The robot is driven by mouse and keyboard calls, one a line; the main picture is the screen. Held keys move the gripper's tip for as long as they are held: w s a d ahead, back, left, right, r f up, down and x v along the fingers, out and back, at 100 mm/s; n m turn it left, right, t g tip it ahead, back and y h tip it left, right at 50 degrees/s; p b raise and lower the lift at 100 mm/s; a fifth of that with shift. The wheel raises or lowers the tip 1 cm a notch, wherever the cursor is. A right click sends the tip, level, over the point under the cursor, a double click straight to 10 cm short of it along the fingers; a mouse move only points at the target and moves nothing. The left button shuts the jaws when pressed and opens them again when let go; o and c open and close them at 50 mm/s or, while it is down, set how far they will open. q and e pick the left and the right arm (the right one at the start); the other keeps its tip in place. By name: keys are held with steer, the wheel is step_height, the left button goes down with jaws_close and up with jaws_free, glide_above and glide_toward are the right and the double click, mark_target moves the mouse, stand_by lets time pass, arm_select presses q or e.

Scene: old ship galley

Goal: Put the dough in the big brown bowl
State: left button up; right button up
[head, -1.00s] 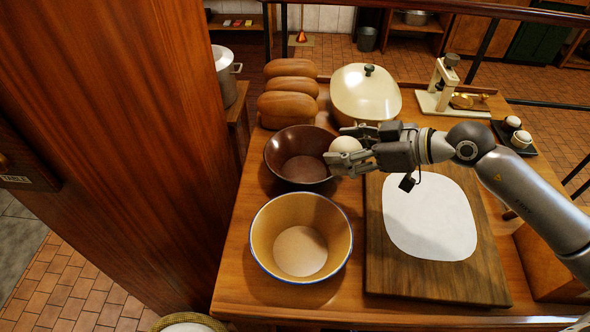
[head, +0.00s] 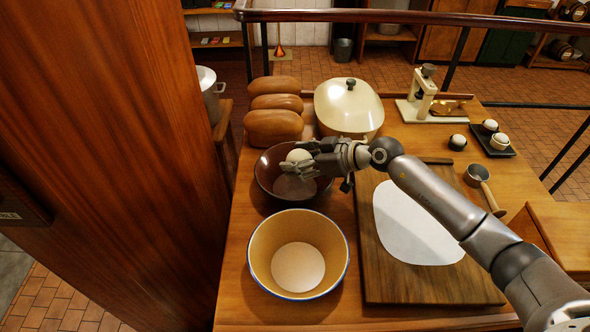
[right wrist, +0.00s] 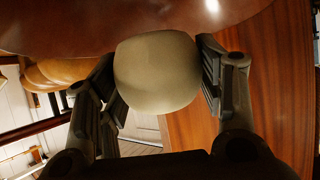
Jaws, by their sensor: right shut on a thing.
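The dough is a pale round ball (head: 299,157) held between the fingers of my right gripper (head: 302,163). That gripper is shut on it, and the ball shows clearly between both fingers in the right wrist view (right wrist: 157,73). The dark brown bowl (head: 267,188) is beneath the ball and gripper, which hang over its opening. The gripper hides part of the bowl's right side. In the right wrist view the brown bowl (right wrist: 120,25) fills the top, close to the ball. My left gripper is not in view.
A yellow bowl with a blue rim (head: 262,262) stands just in front. Brown loaves (head: 274,127) and a cream domed lid (head: 348,108) are behind. A wooden board (head: 385,285) with a white sheet (head: 415,232) lies to the right. A wooden pillar (head: 110,150) rises at left.

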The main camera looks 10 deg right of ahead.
steer(key=shift+w+a+f, duration=0.2)
steer(key=shift+w+f, duration=0.3)
steer(key=shift+f, duration=0.1)
steer(key=shift+w+a+f, duration=0.15)
steer(key=shift+w+f, duration=0.3)
steer(key=shift+f, duration=1.75)
steer(key=shift+s+f, duration=0.1)
steer(key=shift+f, duration=0.5)
steer(key=o, duration=1.2)
steer(key=shift+f, duration=0.1)
steer(key=shift+o, duration=0.2)
